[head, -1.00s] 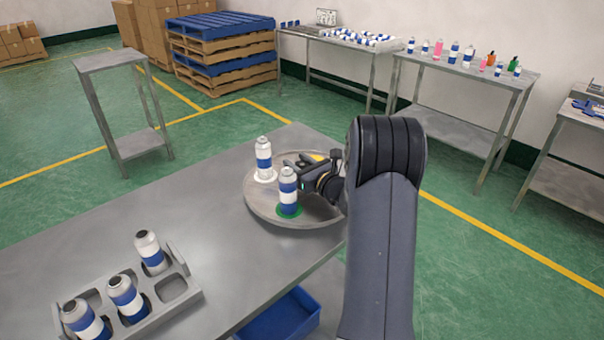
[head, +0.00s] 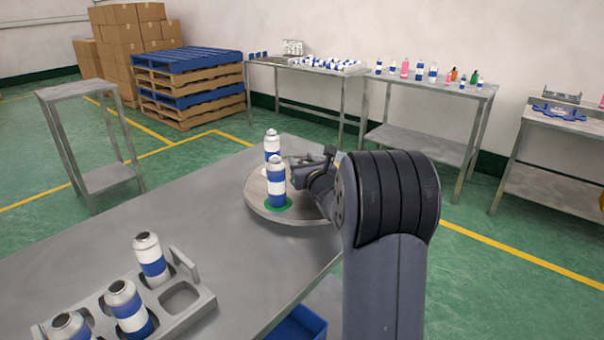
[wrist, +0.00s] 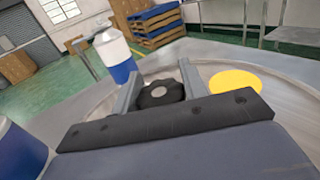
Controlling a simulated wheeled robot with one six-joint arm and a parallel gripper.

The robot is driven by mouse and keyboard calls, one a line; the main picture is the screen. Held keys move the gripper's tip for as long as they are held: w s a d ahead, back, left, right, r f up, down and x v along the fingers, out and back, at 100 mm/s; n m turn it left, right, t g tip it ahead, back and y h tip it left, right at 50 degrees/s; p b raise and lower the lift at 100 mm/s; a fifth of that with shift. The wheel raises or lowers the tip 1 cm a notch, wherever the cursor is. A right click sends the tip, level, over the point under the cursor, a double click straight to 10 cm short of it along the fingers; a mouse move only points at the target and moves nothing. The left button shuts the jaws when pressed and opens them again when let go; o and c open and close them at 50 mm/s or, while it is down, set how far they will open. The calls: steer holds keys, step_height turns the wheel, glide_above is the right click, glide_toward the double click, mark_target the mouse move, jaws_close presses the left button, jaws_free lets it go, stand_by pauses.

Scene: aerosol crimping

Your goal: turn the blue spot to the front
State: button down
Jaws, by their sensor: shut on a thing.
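The round turntable (head: 255,205) sits at the far end of the steel table. A black knob (wrist: 160,93) stands on it, between the two fingers of my gripper (wrist: 160,86), which is shut on it. In the head view my gripper (head: 314,173) reaches over the turntable from the right. A green spot (head: 290,205) lies at the front left, with a white-and-blue can (head: 276,188) upright on it. A second such can (head: 272,147) stands behind it. A yellow spot (wrist: 236,82) lies bare, right of the knob in the wrist view. No blue spot shows; my arm hides part of the turntable.
A grey rack (head: 195,312) with several white-and-blue cans stands at the near left of the table (head: 190,215). The table between rack and turntable is clear. Side tables with bottles (head: 430,85) stand at the back, well away.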

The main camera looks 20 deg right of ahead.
steer(key=shift+m+h+b, duration=0.4)
steer(key=shift+h+b, duration=0.2)
steer(key=shift+b, duration=0.15)
steer(key=c, duration=0.8)
jaws_free()
steer(key=s, duration=0.3)
steer(key=s+a, duration=0.1)
steer(key=s, duration=0.6)
steer(key=shift+s+a+b, duration=0.15)
steer(key=shift+s+b, duration=0.2)
steer(key=shift+s, duration=0.05)
steer(key=shift+w, duration=0.1)
steer(key=w, duration=0.3)
steer(key=w+d, duration=0.1)
steer(key=w, duration=0.3)
steer(key=w+p, duration=0.1)
steer(key=w, duration=0.2)
steer(key=shift+w+d, duration=0.2)
steer(key=shift+w, duration=0.15)
